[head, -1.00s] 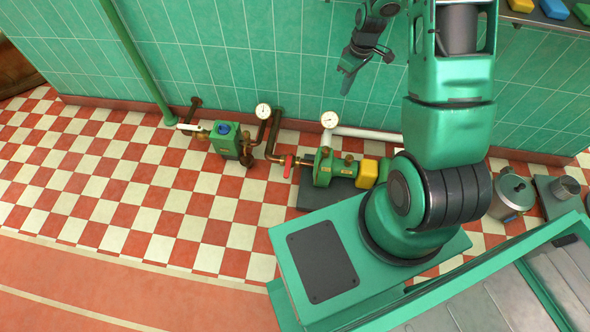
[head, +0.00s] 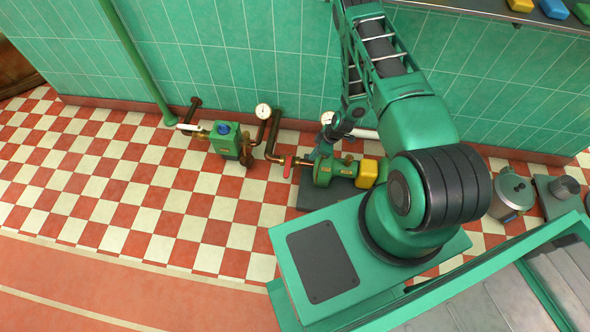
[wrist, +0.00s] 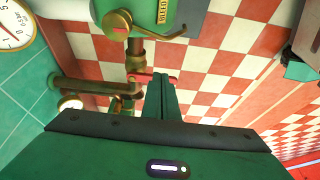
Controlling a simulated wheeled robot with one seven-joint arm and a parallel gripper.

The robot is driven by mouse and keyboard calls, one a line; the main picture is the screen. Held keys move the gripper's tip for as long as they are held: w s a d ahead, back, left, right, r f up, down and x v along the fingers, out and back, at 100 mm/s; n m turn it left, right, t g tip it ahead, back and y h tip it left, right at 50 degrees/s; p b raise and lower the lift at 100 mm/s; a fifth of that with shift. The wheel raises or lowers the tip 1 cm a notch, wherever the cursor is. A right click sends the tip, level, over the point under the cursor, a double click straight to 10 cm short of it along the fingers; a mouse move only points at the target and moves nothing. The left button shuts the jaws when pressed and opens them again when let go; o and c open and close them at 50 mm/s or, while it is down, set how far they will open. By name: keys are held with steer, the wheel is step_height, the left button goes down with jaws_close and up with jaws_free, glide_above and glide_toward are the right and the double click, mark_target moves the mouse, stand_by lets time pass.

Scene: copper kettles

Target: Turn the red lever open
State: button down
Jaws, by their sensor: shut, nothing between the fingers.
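The red lever (head: 289,166) sits on the pipe at the left end of the green pump (head: 336,172). In the wrist view, parts of the red lever (wrist: 141,77) show around my fingertips, and its middle is hidden behind them. My gripper (wrist: 160,77) is shut with its fingers together and empty. In the head view, my gripper (head: 314,153) is low over the left end of the pump, just right of the lever. I cannot tell whether the fingers touch the lever.
A brass valve with a handle (wrist: 172,29) stands beyond my fingers, by a label reading "BLEED". Brown pipes (head: 274,140) and a gauge (head: 263,111) stand left of the pump. Another green unit (head: 225,138) is further left. The checkered floor in front is clear.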

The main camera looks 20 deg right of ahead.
mark_target(288, 165)
steer(key=w+a+f, duration=0.3)
steer(key=a+f, duration=0.4)
steer(key=f, duration=0.4)
steer(key=shift+a+f, duration=0.25)
steer(key=shift+f, duration=0.05)
steer(key=shift+s, duration=0.1)
stand_by(0.3)
